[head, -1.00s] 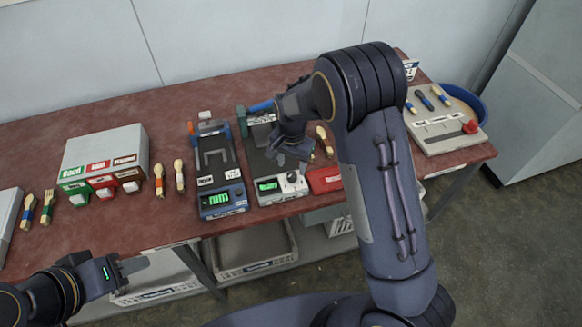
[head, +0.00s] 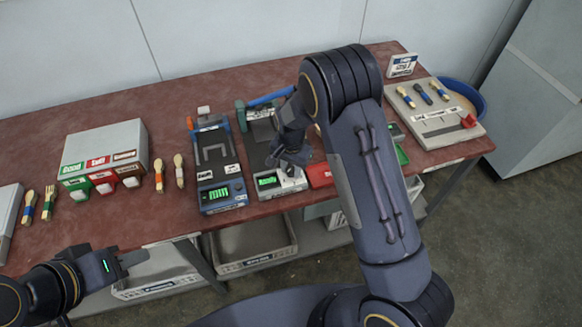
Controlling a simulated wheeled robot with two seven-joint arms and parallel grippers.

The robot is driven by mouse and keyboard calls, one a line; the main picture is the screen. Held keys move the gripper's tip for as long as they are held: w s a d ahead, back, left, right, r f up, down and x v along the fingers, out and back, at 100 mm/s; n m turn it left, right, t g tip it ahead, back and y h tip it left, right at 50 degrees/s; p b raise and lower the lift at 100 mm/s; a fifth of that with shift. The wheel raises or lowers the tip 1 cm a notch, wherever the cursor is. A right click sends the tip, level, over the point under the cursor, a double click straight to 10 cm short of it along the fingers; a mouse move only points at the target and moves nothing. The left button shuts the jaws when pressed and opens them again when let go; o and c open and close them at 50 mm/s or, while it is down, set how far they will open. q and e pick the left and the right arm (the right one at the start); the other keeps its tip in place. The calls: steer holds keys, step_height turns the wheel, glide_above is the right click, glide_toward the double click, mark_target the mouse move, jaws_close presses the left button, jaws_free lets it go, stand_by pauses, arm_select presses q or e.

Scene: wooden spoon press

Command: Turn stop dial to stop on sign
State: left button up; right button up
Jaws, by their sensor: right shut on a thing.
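The grey press device (head: 262,150) stands mid-table with a lit green screen (head: 267,181). Its white front corner (head: 293,184) carries the small stop dial, now mostly hidden under my right gripper. My right gripper (head: 289,163) points down at that corner and is shut on the dial.
A blue device (head: 217,170) with a green screen stands just left of the press. A red block (head: 319,174) sits close on its right.

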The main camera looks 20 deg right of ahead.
steer(key=shift+f+n+b, duration=0.15)
steer(key=shift+n+b, duration=0.9)
steer(key=shift+n, duration=0.15)
steer(key=n+b, duration=0.1)
steer(key=n, duration=0.1)
steer(key=shift+n+b, duration=0.3)
steer(key=shift+b, duration=0.05)
steer(key=n+b, duration=0.1)
steer(key=n, duration=0.2)
steer(key=shift+b, duration=0.35)
steer(key=shift+n+b, duration=0.55)
steer(key=shift+n, duration=1.25)
steer(key=o, duration=1)
steer(key=shift+c, duration=0.2)
